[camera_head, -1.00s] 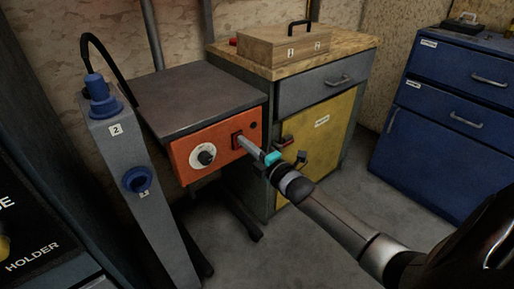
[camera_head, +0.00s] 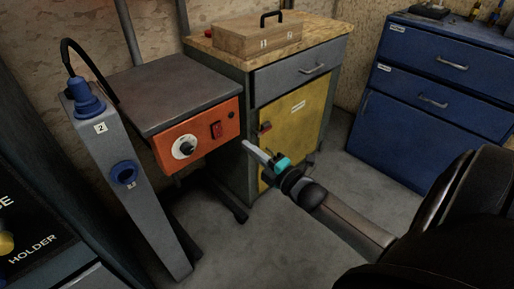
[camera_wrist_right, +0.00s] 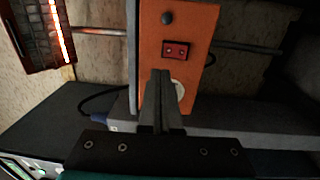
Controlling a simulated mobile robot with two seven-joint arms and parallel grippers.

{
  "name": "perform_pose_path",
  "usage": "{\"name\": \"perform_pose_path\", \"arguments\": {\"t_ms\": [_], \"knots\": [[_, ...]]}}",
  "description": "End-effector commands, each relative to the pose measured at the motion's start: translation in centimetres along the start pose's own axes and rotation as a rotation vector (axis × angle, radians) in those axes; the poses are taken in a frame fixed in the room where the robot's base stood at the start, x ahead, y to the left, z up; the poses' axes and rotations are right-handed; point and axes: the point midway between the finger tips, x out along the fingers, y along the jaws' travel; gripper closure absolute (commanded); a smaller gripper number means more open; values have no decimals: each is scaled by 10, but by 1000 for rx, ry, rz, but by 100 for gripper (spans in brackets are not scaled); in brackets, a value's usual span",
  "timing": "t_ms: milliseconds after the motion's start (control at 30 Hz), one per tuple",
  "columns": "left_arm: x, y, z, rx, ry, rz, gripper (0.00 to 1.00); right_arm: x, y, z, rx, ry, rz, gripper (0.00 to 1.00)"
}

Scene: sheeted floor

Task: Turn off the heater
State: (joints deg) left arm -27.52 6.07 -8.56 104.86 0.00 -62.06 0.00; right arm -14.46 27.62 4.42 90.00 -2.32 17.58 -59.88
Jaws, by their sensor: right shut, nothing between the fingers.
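The orange control panel (camera_head: 200,138) is on the front of a grey-topped unit. It bears a red rocker switch (camera_head: 217,130) and a white-rimmed dial with a dark knob (camera_head: 184,147). The switch also shows in the right wrist view (camera_wrist_right: 176,50), with the dial partly behind my fingers. A dark grille with a glowing orange bar (camera_wrist_right: 60,30) shows at top left there. My right gripper (camera_head: 246,146) is shut and empty, in front of the panel and apart from the switch. Whether the switch is on or off is unclear. My left gripper is out of view.
A grey post with blue sockets (camera_head: 125,172) stands left of the panel. A yellow-doored cabinet (camera_head: 300,118) with a wooden box (camera_head: 257,36) on top stands to the right. Blue drawers (camera_head: 430,100) are at far right. The floor in front is clear.

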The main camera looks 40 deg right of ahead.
Motion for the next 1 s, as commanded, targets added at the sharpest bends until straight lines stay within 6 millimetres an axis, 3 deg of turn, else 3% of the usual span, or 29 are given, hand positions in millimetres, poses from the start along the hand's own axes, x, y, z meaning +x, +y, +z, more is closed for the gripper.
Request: {"name": "perform_pose_path", "arguments": {"t_ms": [300, 900, 1000], "knots": [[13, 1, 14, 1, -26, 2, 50, -23, 4, 0, 0, 0, -1, 100], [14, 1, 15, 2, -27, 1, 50, -24, 4, 0, 1, 0, 0, 100], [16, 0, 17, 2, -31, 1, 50, -25, -4, 1, 26, -11, -23, 100]]}}
